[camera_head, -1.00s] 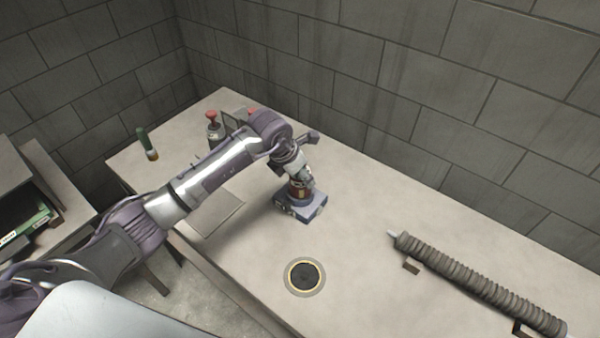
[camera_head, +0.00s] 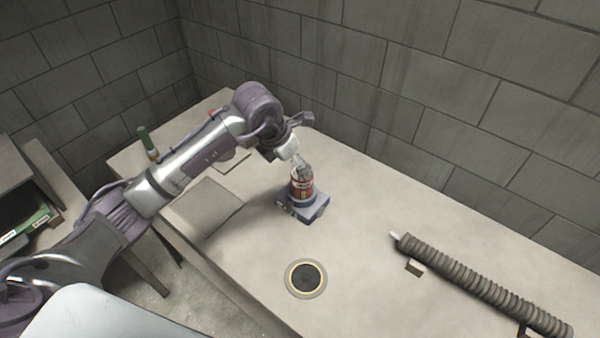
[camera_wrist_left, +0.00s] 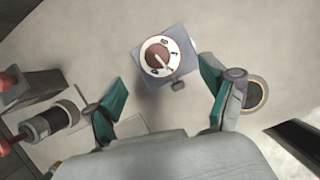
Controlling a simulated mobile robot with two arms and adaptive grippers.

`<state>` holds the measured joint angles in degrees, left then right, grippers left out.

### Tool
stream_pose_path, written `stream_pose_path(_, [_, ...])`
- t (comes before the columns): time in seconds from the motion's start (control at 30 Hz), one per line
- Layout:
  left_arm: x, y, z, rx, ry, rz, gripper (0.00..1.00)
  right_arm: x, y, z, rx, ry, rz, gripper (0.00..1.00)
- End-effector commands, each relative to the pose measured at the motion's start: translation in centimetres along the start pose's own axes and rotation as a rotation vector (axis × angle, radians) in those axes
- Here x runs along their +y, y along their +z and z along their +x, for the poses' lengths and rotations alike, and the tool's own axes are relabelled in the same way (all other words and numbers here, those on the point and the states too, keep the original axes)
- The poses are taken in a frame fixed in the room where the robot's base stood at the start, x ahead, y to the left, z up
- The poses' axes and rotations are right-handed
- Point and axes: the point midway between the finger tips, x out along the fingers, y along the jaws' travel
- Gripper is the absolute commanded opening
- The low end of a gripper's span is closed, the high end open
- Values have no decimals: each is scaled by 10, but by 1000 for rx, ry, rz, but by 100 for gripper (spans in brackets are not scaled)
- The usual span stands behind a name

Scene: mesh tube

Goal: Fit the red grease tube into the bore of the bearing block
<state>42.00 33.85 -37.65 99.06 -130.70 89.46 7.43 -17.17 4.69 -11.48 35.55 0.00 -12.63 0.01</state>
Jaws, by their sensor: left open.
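The red grease tube (camera_head: 302,190) stands upright in the blue-grey bearing block (camera_head: 317,206) near the middle of the table. From above in the left wrist view, the tube's round top (camera_wrist_left: 158,56) has a pale ring with dark marks, and the block (camera_wrist_left: 182,45) shows around it. How deep the tube sits in the bore cannot be told. My left gripper (camera_head: 299,168) is just above and behind the tube. Its green-padded fingers (camera_wrist_left: 162,92) are spread wide in the wrist view, with nothing between the pads. My right gripper is not in view.
A round dark inset with a pale ring (camera_head: 306,278) lies in front of the block. A ribbed hose (camera_head: 480,287) lies at right. A grey plate (camera_head: 207,205) lies at left, with a green bottle (camera_head: 146,142) farther back. Bare table separates block and hose.

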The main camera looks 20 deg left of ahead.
Motion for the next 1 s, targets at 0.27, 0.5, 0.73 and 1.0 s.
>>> stream_pose_path(0.27, [0, 0, -44, -3, 1, 0, 84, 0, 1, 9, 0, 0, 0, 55])
stream_pose_path(0.5, [0, 0, -54, 1, -1, -1, 84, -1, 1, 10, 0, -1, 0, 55])
stream_pose_path(0.73, [0, 0, -53, 0, -1, -1, 84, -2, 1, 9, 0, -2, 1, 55])
stream_pose_path(1.0, [0, 0, -53, 1, -1, -1, 84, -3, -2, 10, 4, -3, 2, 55])
